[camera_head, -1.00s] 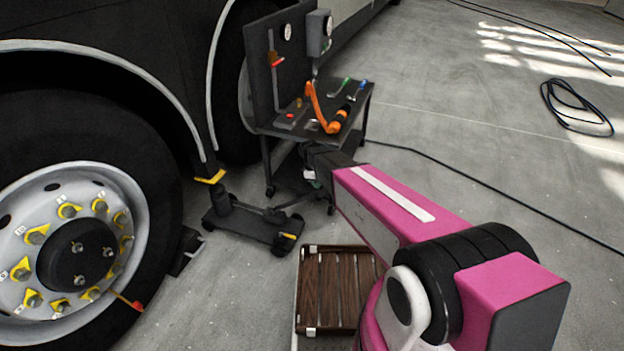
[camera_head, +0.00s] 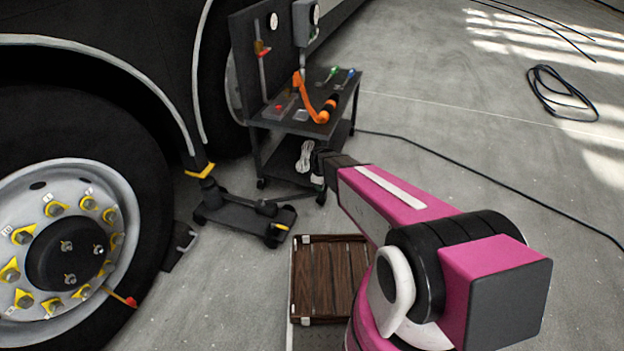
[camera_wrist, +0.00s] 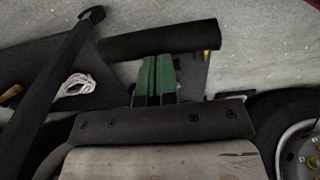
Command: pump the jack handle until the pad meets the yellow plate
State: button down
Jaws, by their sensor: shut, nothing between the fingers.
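The black floor jack (camera_head: 246,218) stands on the floor beside the bus. Its pad (camera_head: 208,184) is just under the yellow plate (camera_head: 200,171); I cannot tell whether they touch. The jack handle (camera_head: 296,199) reaches right from the jack toward the cart's foot. My gripper (camera_head: 318,178) is low at the cart's front, partly hidden by my arm. In the wrist view my green fingertips (camera_wrist: 157,62) are shut and empty, close to a thick black bar (camera_wrist: 160,40) that looks like the handle. Whether they touch it is unclear.
A black tool cart (camera_head: 262,150) with an orange tool (camera_head: 318,108) on top stands behind my gripper. White rope (camera_head: 306,155) lies on its lower shelf. A wooden slatted crate (camera_head: 330,318) is on the floor in front. The bus wheel (camera_head: 70,245) is at left. Open floor lies right.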

jog(key=s+d+f, duration=0.1)
jog(key=d+f, duration=0.2)
jog(key=f, duration=0.4)
jog(key=s+d+f+y, duration=0.1)
jog(key=d+f, duration=0.1)
jog(key=f, duration=0.4)
jog(key=shift+d+f+t+y, duration=0.3)
jog(key=shift+d+f, duration=0.05)
jog(key=shift+d, duration=0.05)
jog(key=shift+w+f, duration=0.1)
notch_tip(320, 180, up, 15)
jog(key=d, duration=0.1)
jog(key=shift+s+d, duration=0.2)
jog(key=shift+s, duration=0.2)
dwell(1.2)
